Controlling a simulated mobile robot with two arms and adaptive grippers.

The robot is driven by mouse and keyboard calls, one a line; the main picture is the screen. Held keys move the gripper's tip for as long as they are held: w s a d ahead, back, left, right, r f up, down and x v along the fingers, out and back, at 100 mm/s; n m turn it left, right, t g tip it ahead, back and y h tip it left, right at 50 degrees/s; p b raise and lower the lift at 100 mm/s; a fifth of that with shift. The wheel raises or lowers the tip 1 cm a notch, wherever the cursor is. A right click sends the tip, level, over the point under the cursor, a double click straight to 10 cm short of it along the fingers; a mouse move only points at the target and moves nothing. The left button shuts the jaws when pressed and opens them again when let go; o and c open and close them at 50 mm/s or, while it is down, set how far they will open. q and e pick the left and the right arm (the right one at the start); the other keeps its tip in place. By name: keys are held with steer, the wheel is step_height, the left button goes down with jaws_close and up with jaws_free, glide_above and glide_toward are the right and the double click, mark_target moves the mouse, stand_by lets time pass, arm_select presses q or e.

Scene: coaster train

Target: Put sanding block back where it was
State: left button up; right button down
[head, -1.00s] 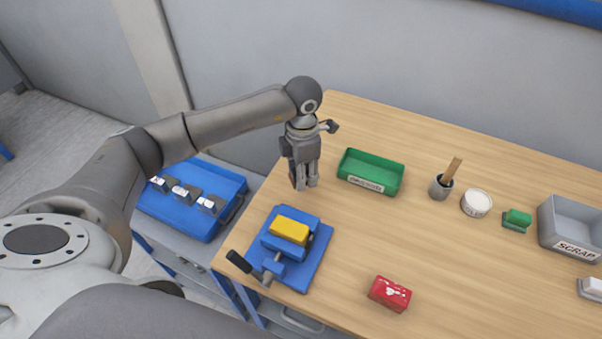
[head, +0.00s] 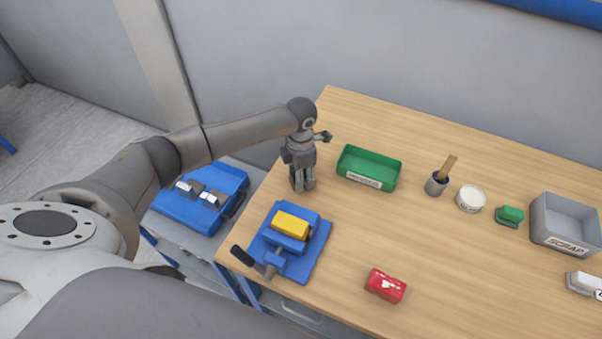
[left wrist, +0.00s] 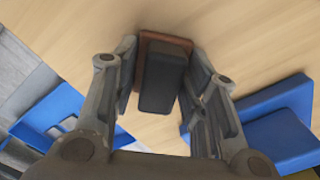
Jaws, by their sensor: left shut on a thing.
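My left gripper (head: 302,187) is over the left end of the wooden table, between the green tray and the blue vise. In the left wrist view, its fingers (left wrist: 165,105) are shut on a dark block with a reddish-brown base, which looks like the sanding block (left wrist: 163,82). The head view mostly hides the block behind the fingers. I cannot tell whether its base touches the table. My right gripper is not in view.
The blue vise (head: 275,262) holds a yellow block (head: 290,223). A green tray (head: 367,178), red block (head: 386,286), brush cup (head: 436,184), white tub (head: 471,198), green-topped block (head: 510,215) and grey scrap bin (head: 540,222) stand on the table (head: 440,260).

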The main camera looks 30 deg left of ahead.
arm_select(q)
steer(key=shift+f, duration=0.15)
steer(key=o, duration=1)
steer(key=shift+w+r, duration=0.1)
steer(key=shift+r, duration=0.3)
step_height(320, 180, up, 11)
steer(key=b, duration=0.4)
steer(key=shift+f, duration=0.2)
steer(key=shift+r, duration=0.5)
